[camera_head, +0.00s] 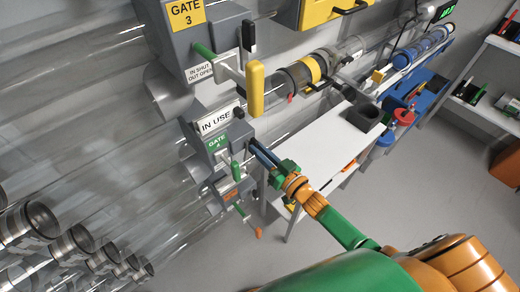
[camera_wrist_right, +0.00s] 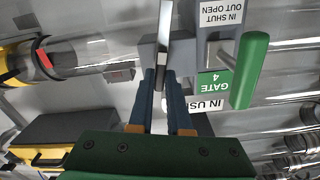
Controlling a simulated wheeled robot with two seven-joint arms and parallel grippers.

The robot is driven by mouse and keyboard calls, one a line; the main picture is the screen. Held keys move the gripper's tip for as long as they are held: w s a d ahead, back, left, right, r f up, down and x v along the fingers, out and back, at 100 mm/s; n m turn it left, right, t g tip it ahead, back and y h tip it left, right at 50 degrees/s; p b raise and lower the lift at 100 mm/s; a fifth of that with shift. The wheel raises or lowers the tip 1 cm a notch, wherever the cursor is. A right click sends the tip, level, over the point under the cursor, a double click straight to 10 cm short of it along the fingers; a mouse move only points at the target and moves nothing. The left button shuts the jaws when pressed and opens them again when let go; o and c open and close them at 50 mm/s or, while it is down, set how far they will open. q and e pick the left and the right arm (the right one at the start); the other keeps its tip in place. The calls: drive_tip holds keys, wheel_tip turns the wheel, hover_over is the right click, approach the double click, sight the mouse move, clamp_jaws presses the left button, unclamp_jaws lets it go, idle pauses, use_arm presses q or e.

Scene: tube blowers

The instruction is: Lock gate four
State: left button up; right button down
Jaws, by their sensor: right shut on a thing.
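The gate four box (camera_head: 211,141) is grey, with a green GATE 4 label (camera_wrist_right: 216,82) and a white IN USE sign (camera_head: 215,118) at its top. Its green handle (camera_head: 235,171) stands off the box face and shows large in the right wrist view (camera_wrist_right: 250,70). My right gripper (camera_head: 257,147) reaches in at the right side of this box. The exact contact is partly hidden in the head view. My left gripper is out of view.
The gate three box (camera_head: 196,42) with its yellow handle (camera_head: 255,88) is above. A lower box has an orange handle (camera_head: 258,232). Clear tubes (camera_head: 90,130) run left. A white table (camera_head: 335,140) stands behind my right gripper; open floor (camera_head: 420,190) lies to the right.

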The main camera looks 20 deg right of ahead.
drive_tip(key=shift+w+d+f+m+b, duration=0.15)
drive_tip(key=shift+m+b, duration=0.45)
drive_tip(key=shift+m, duration=3.2)
drive_tip(key=shift+s+d+f+m+b, duration=0.15)
drive_tip(key=shift+m+b, duration=0.4)
drive_tip(key=shift+m, duration=3.25)
drive_tip(key=shift+w+a, duration=0.1)
drive_tip(key=c, duration=0.9)
unclamp_jaws()
drive_tip(key=shift+a, duration=0.1)
drive_tip(key=shift+o, duration=0.2)
drive_tip(key=v, duration=0.7)
